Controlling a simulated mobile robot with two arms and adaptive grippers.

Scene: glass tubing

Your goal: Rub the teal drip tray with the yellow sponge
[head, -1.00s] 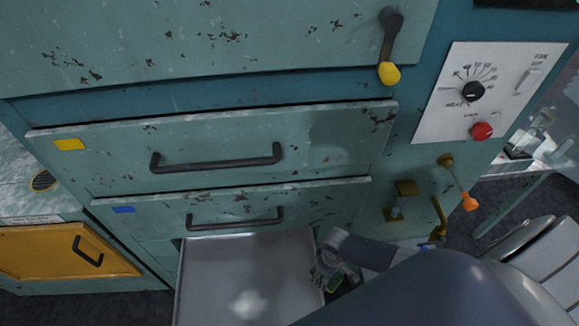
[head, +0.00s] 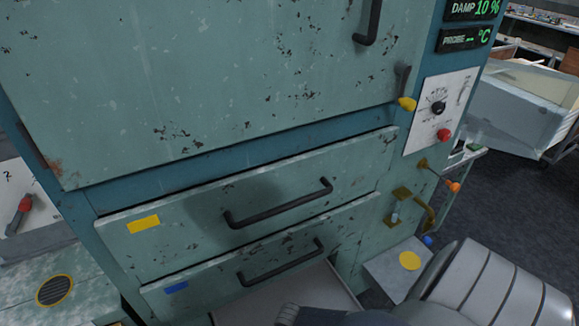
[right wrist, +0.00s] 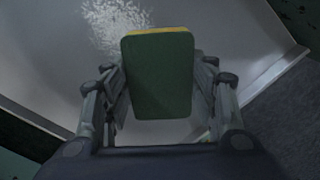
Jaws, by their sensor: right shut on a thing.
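The drip tray (head: 318,292) is pulled out below the teal cabinet's lower drawer and looks grey inside. Only its back right part shows at the bottom edge of the head view. In the right wrist view the tray (right wrist: 55,85) fills much of the picture, with a speckled white patch (right wrist: 112,22) on its floor. My right gripper (right wrist: 160,80) is shut on the sponge (right wrist: 158,75), which shows a dark green face and a yellow edge. The sponge is over the tray close to the patch; I cannot tell whether it touches. My left gripper is out of view.
Drawers with dark handles (head: 280,204) rise above the tray. A yellow-tipped lever (head: 406,103), a control panel (head: 437,112) and brass fittings (head: 424,208) stick out at the cabinet's right side. Open floor (head: 510,200) lies to the right.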

